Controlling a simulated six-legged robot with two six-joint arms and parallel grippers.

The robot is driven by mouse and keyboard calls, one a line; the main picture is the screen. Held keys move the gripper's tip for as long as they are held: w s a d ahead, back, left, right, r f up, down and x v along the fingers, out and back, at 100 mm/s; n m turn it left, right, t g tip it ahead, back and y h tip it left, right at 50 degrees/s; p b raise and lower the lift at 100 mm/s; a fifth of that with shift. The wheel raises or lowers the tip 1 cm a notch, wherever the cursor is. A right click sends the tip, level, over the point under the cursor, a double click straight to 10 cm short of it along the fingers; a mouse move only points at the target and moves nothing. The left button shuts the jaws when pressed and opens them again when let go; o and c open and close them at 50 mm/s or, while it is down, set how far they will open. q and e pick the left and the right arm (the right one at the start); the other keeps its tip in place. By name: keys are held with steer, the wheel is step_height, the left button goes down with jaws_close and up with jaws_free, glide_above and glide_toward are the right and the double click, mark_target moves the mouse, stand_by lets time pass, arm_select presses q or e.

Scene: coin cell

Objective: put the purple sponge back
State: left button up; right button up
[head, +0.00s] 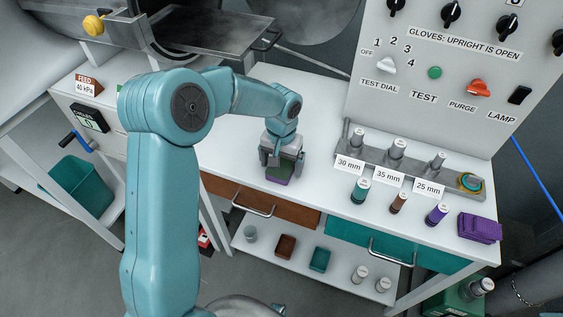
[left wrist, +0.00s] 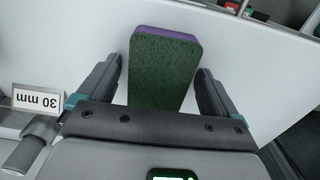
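The purple sponge (head: 278,177), with a dark green scouring top, lies on the white bench below my left gripper (head: 281,158). In the left wrist view, the sponge (left wrist: 163,70) is between the two fingers of my left gripper (left wrist: 158,85). A gap shows at the left finger, and the right finger is close to the sponge's edge. The left gripper is open around it. My right gripper is not in view.
A grey rack (head: 410,163) with several metal-topped posts and size labels stands at the back right. Teal, brown and purple cylinders (head: 437,214) stand in front of it. A control panel (head: 455,70) rises behind. The bench (head: 325,120) is clear around the sponge.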

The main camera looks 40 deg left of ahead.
arm_select(q)
steer(key=shift+r, duration=0.1)
step_height(320, 180, up, 12)
steer(key=shift+r+p, duration=0.15)
steer(key=shift+p, duration=0.15)
steer(key=shift+s, duration=0.1)
stand_by(0.6)
